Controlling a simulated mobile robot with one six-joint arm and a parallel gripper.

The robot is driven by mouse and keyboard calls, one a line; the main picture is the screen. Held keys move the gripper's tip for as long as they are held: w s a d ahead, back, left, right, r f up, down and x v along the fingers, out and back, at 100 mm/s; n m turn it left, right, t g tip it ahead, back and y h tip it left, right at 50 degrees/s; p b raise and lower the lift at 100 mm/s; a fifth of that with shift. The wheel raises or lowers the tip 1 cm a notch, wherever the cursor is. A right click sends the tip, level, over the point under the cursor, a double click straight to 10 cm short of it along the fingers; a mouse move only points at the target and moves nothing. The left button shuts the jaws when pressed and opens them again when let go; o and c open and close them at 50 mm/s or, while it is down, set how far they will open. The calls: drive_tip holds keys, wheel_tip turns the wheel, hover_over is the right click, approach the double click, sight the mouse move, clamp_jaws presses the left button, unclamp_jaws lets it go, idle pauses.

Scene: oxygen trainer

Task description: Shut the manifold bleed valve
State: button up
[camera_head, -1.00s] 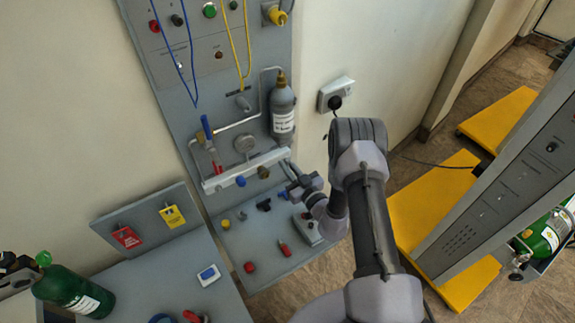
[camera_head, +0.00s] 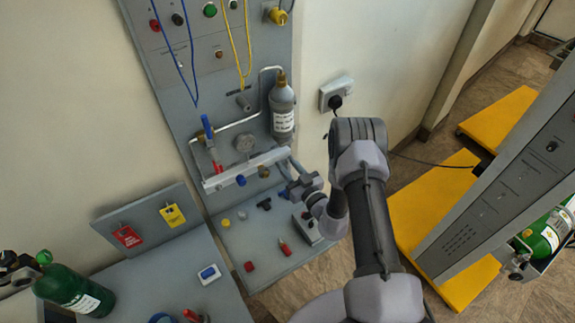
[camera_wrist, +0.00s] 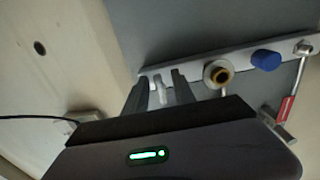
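The manifold (camera_head: 225,176) is a pale bar low on the grey wall panel; it also shows in the wrist view (camera_wrist: 205,72). It carries a red-handled lever (camera_wrist: 284,108), a blue knob (camera_wrist: 265,60) and a brass-centred round fitting (camera_wrist: 217,74). A small pale grey part (camera_wrist: 158,88), possibly the bleed valve handle, stands at the bar's end. My gripper (camera_wrist: 162,84) has its fingers apart, one on each side of this part. I cannot tell whether they touch it. In the head view my gripper (camera_head: 288,186) is at the bar's right end, with the valve hidden.
A grey bottle (camera_head: 282,108) is mounted above the manifold's right end. A shelf (camera_head: 262,262) below holds small red, yellow and black parts. A wall socket (camera_head: 336,93) with a plugged cable is on the right. A grey cabinet (camera_head: 500,190) stands farther right.

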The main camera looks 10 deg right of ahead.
drive_tip(key=p+v, duration=0.1)
drive_tip(key=v, duration=1.6)
drive_tip(key=shift+s, duration=0.2)
